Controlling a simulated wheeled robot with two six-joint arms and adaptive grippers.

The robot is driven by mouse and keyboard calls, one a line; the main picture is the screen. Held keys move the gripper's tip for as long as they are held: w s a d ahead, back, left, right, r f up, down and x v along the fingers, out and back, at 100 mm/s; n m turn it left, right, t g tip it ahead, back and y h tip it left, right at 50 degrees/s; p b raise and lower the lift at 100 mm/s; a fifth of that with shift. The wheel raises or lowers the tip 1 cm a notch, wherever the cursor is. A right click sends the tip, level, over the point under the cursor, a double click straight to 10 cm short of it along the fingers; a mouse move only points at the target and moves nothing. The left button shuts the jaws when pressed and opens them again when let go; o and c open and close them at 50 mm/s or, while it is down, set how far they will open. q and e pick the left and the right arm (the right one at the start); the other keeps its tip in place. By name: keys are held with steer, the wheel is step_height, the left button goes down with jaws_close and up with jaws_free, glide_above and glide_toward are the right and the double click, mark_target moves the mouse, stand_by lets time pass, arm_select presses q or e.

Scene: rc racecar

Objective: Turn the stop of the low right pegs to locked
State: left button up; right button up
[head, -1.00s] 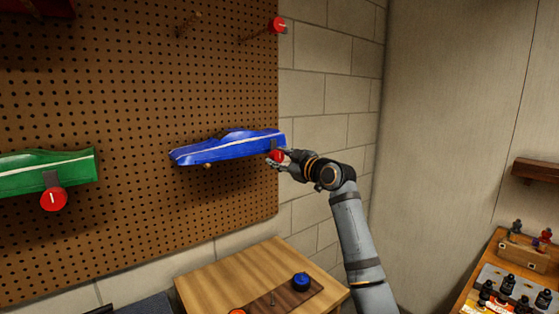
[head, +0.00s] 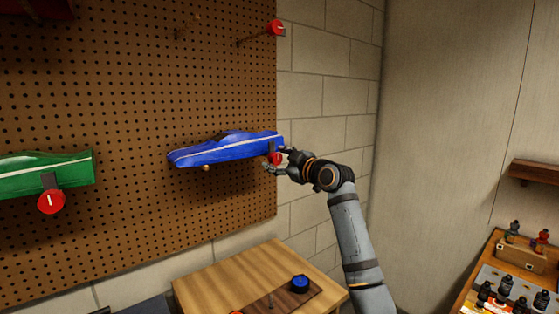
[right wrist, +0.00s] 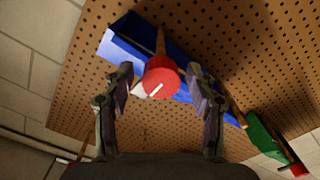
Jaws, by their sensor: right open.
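The blue car (head: 225,150) rests on the low right pegs of the pegboard. Its red stop (head: 275,158) is a round knob at the car's right end, partly behind my gripper's fingers. A dark tab stands up from it against the car's side. In the right wrist view the stop (right wrist: 161,76) shows a slanted white line on its face. My right gripper (head: 277,160) is open, with one finger on each side of the stop (right wrist: 160,92) and gaps between. My left gripper is not in view.
A green car (head: 45,173) with a red stop (head: 51,201) sits to the left. Another red stop (head: 276,27) is on an empty peg above. A wooden table (head: 225,275) with a blue knob (head: 300,283) stands below. A bench with small bottles (head: 505,284) is at the right.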

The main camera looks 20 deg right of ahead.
steer(key=v, duration=1.2)
steer(key=shift+r, duration=0.1)
